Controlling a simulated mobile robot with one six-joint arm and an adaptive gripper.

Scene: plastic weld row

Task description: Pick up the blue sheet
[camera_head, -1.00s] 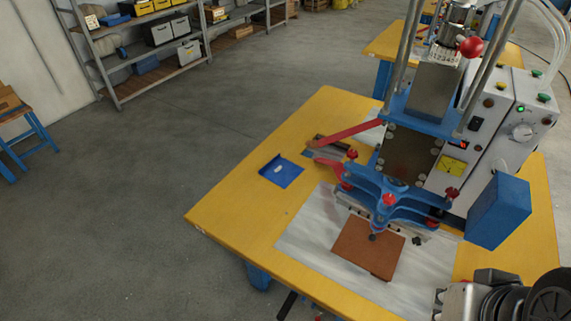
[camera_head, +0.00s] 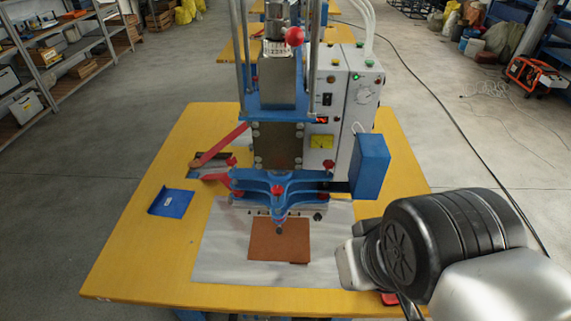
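The blue sheet (camera_head: 171,202) lies flat on the left part of the yellow table (camera_head: 135,250), with a small white label on it and its left edge looking slightly raised. It is apart from the grey plate (camera_head: 215,262) of the blue press (camera_head: 275,185). My arm reaches in from the lower right, over the table's right front corner, well away from the sheet. My gripper's fingers do not show in this view. Nothing covers the sheet.
A brown sheet (camera_head: 279,240) lies on the plate under the press. A red lever (camera_head: 220,147) sticks out left of the press, near the blue sheet. A control box (camera_head: 343,100) and a blue box (camera_head: 370,166) stand to the right. The table's front left is clear.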

